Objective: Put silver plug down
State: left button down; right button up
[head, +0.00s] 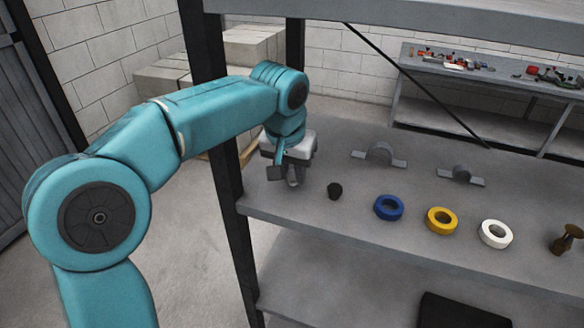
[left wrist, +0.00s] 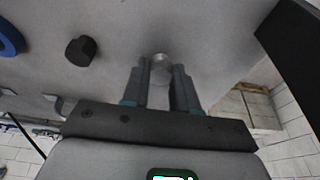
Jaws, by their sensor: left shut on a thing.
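My left gripper (head: 284,174) is over the left end of the grey shelf (head: 325,229), with its fingers pointing down close to the shelf top. In the left wrist view its two fingers (left wrist: 159,84) are shut on the silver plug (left wrist: 160,62). The plug is a small round metal piece whose end shows between the fingertips. The plug is close to the shelf surface, but I cannot tell whether it touches. In the head view the plug is mostly hidden by the gripper. My right gripper is not in view.
A black plug (head: 335,190) stands just right of the gripper. Blue (head: 379,212), yellow (head: 431,226) and white (head: 484,239) tape rolls and a brass fitting (head: 566,241) lie further right. Two grey pipe clamps (head: 380,150) (head: 460,172) lie behind. A black shelf post (head: 227,190) stands left.

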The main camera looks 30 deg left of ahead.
pick_arm(q)
jog(key=shift+f, duration=0.35)
jog(key=shift+f, duration=0.15)
jog(key=c, duration=0.9)
grip_release()
